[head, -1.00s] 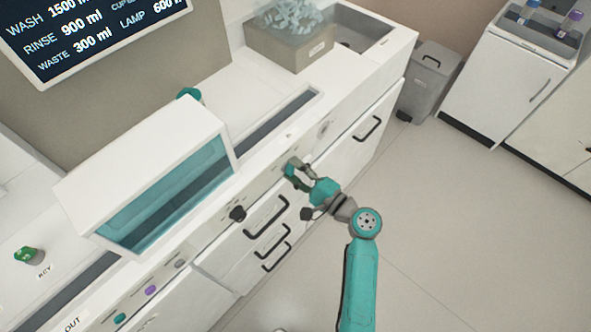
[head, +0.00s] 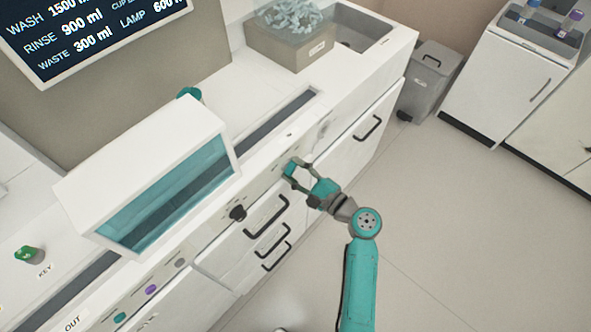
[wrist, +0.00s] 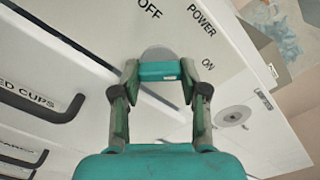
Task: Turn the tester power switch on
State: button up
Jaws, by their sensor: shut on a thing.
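The power switch shows in the wrist view as a teal bar handle (wrist: 160,71) in front of a round grey disc (wrist: 157,53) on the white panel. The word OFF is printed above and slightly left of it, POWER above right, and ON to the right. My gripper (wrist: 160,75) is shut on the handle, with one finger at each end of the bar. I cannot tell which label the handle points to. In the head view, my gripper (head: 291,170) is at the front panel of the white bench, and its fingers hide the switch.
A dark knob (head: 238,212) sits on the panel left of my gripper. Black drawer handles (head: 266,216) stick out below. A white hood with a teal window (head: 165,205) stands on the bench at left. The floor at right (head: 460,240) is clear.

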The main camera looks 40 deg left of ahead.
jog(key=o, duration=1.1)
jog(key=shift+o, duration=0.2)
jog(key=d, duration=1.2)
jog(key=shift+s, duration=0.45)
jog(key=shift+f, duration=0.1)
